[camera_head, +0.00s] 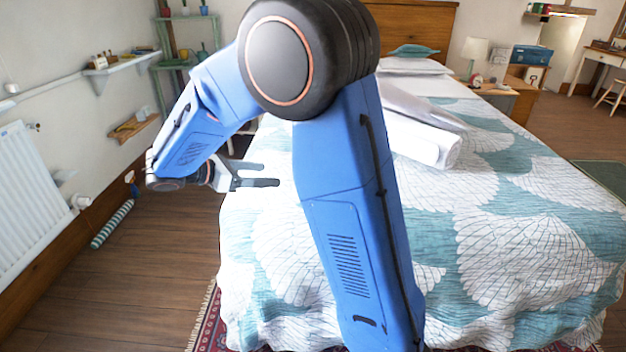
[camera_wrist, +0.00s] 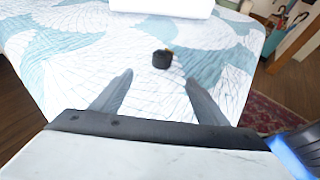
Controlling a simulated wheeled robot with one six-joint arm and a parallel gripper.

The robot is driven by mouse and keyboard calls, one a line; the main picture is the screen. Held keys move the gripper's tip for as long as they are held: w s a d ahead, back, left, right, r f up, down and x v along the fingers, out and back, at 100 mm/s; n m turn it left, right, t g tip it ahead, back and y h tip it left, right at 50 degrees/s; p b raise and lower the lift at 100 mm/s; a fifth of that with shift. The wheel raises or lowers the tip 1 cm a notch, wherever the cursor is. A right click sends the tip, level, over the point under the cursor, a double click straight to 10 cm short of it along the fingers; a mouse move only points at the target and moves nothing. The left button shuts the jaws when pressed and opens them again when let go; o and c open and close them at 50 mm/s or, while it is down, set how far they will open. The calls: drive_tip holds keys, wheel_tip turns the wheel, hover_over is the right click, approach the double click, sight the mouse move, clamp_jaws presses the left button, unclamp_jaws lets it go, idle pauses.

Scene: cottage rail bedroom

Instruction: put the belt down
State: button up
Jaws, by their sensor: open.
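The belt (camera_wrist: 162,59) appears as a small dark rolled coil lying on the bed (camera_wrist: 75,75) in the wrist view. My gripper (camera_wrist: 158,90) is open, its two fingers apart, with nothing between them. The coil lies beyond the fingertips, apart from them. In the head view my gripper (camera_head: 278,174) is at the left edge of the bed (camera_head: 500,240), pointing right. The belt does not show in the head view, where my arm covers part of the bed.
A folded white bundle (camera_head: 425,140) lies on the bed. A radiator (camera_head: 30,200) and shelves (camera_head: 120,65) line the left wall. A striped roll (camera_head: 112,224) is on the floor by that wall. Open wooden floor (camera_head: 130,290) lies between wall and bed.

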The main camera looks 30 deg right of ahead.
drive_tip(key=x, duration=1)
drive_tip(key=shift+d+f, duration=0.2)
drive_tip(key=shift+d, duration=0.05)
drive_tip(key=shift+x, duration=2.9)
drive_tip(key=shift+s, duration=0.15)
drive_tip(key=c, duration=1.3)
drive_tip(key=shift+c, duration=0.2)
